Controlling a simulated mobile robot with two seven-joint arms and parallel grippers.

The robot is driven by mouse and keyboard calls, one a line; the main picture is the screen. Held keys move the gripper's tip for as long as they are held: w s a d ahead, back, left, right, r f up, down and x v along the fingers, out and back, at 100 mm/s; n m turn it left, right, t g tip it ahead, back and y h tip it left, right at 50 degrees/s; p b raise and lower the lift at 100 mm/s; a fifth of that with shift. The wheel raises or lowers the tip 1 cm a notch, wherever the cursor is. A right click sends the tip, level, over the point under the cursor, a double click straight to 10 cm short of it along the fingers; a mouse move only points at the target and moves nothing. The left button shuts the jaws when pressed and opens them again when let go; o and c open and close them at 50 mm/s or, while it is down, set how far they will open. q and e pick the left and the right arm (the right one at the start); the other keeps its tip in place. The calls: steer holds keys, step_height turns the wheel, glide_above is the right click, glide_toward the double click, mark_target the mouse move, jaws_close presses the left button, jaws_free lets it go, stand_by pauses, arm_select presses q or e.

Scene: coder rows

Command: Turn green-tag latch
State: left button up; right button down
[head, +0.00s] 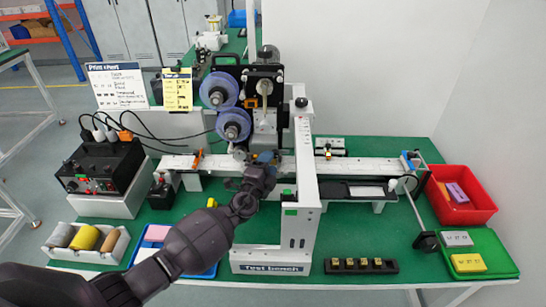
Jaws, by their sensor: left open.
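A green tag (291,211) shows on the front of the white upright frame (303,165) in the middle of the bench. Small dark parts are just above the tag, but I cannot make out the latch or its position. My left arm reaches in from the lower left. My left gripper (264,158) is open, above and left of the green tag, in front of the conveyor rail beside the frame. It hides part of the rail; I cannot tell whether it touches anything. My right gripper is not in view.
Two blue-purple reels (219,89) stand behind the gripper. A black control box (99,165) with cables is at left. A red bin (461,196) and green tray (487,256) are at right. A black holder (361,266) lies at front. Green tabletop is clear between holder and rail.

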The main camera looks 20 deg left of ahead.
arm_select(q)
steer(key=shift+w+d+r, duration=0.1)
steer(key=shift+w+d, duration=0.05)
steer(key=shift+w, duration=0.7)
steer(key=shift+w+d+r, duration=0.1)
steer(key=shift+w, duration=0.7)
steer(key=c, duration=0.9)
steer(key=shift+m+p, duration=0.45)
steer(key=shift+m, duration=0.25)
steer(key=shift+d+r+m+g+y+p, duration=0.15)
steer(key=shift+m+g+y, duration=0.75)
steer(key=shift+m, duration=1.35)
steer(key=shift+r+m+g+y+p, duration=0.15)
steer(key=shift+m+g+y, duration=0.7)
steer(key=shift+m, duration=1.35)
steer(key=shift+d+m+g+y+p, duration=0.15)
steer(key=shift+m+g+y, duration=0.7)
steer(key=shift+m, duration=1.4)
